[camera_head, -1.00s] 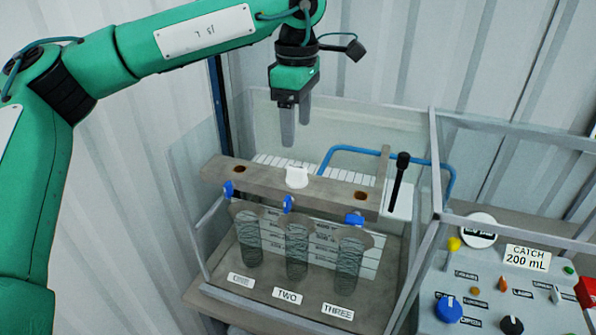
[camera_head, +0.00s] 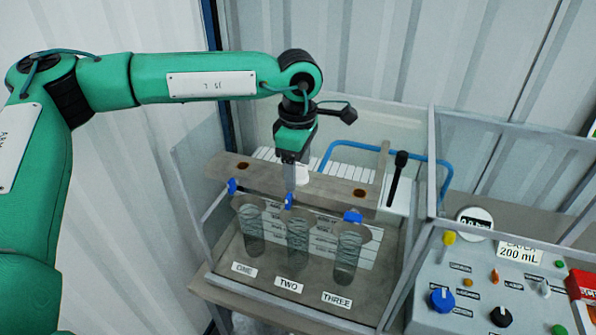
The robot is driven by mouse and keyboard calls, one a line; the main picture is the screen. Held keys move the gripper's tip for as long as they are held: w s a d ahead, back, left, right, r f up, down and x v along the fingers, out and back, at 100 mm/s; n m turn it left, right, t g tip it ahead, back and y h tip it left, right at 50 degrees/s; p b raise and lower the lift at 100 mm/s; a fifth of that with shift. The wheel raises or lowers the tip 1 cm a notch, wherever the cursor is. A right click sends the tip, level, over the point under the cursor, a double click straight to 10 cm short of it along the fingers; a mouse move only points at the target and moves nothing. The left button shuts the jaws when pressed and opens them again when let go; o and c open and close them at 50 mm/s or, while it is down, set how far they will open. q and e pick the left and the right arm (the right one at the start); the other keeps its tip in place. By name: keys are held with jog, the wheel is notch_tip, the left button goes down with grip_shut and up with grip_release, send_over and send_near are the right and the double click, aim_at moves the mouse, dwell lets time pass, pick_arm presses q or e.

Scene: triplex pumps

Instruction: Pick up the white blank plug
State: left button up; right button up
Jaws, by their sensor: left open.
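The white blank plug (camera_head: 303,175) sits at the middle of the grey-brown bar, between two dark holes. My left gripper (camera_head: 290,186) comes down from above, directly in front of the plug in this view, and hides its left part. Its fingers point downward and overlap each other, and nothing shows between them. I cannot tell whether they touch the plug. My right gripper is out of view.
The bar (camera_head: 327,186) stands over three clear cylinders marked ONE, TWO and THREE, with blue valves (camera_head: 353,216). Clear guard panels with grey frame posts (camera_head: 428,165) surround them. A black-handled lever (camera_head: 398,175) and a control panel (camera_head: 490,290) stand to the right.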

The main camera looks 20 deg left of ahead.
pick_arm(q)
jog(key=c, duration=1.1)
jog(key=shift+r, duration=0.1)
